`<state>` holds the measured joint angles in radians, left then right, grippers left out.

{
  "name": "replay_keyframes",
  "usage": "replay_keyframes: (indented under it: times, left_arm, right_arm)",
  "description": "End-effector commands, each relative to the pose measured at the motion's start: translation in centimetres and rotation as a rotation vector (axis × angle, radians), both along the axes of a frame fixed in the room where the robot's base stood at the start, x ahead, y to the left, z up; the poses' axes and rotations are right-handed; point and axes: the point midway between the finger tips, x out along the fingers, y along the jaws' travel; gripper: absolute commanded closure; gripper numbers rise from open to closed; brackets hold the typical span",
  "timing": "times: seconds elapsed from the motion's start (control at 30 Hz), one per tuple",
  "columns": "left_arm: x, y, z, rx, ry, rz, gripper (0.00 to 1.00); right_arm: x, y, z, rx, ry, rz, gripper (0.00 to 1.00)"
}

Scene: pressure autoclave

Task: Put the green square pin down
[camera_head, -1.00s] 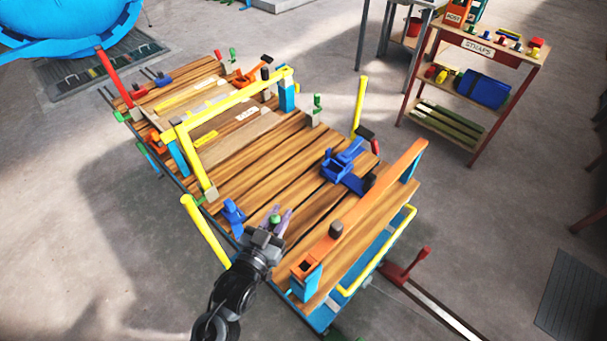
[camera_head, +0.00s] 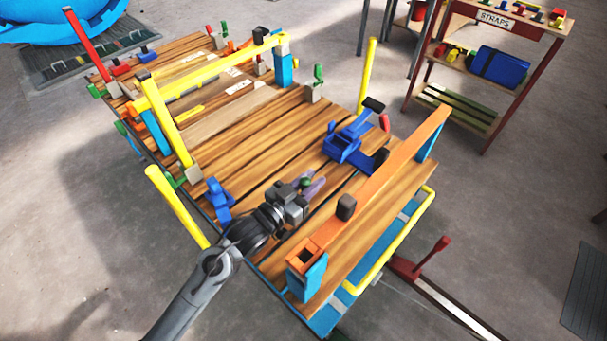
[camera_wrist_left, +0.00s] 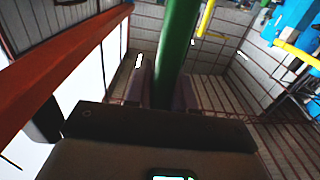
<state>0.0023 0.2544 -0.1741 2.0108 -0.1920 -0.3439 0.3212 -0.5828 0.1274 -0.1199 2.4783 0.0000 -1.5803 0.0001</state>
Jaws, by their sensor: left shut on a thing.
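My left gripper (camera_head: 314,186) is over the wooden plank deck (camera_head: 255,150), between a small blue clamp at its left and a larger blue buckle-like piece. Its purple fingers are shut on the green pin (camera_head: 305,182), of which only a small tip shows in the head view. In the left wrist view the green pin (camera_wrist_left: 178,45) stands long between the fingers (camera_wrist_left: 160,88) and runs out of the top of the picture. Whether the pin touches the deck cannot be told. My right gripper is not in view.
An orange beam (camera_head: 385,180) with a dark knob (camera_head: 345,207) and a square hole lies along the near right side. The blue buckle-like piece (camera_head: 345,145) and blue clamp (camera_head: 217,198) flank the gripper. A yellow post (camera_head: 175,205) rises at left. Bare planks lie beyond the gripper.

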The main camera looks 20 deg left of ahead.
Motion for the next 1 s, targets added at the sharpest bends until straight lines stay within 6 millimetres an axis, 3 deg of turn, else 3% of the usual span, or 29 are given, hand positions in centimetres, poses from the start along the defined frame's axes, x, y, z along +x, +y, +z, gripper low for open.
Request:
replay_keyframes:
  times: [0.4,0.63,0.9,1.0]
  left_arm:
    - [0.4,0.1,-4.8,0.002,0.002,-0.003,1.0]
    - [0.4,0.1,-6.2,0.0,0.0,-0.003,1.0]
    - [0.4,0.1,-9.9,0.0,0.001,-0.002,1.0]
    - [0.4,0.1,-10.2,0.0,-0.001,-0.002,1.0]
  right_arm:
    - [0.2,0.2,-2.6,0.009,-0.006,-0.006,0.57]
    - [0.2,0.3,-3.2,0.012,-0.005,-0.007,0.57]
    - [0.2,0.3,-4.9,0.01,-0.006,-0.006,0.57]
    - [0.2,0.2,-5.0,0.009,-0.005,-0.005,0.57]
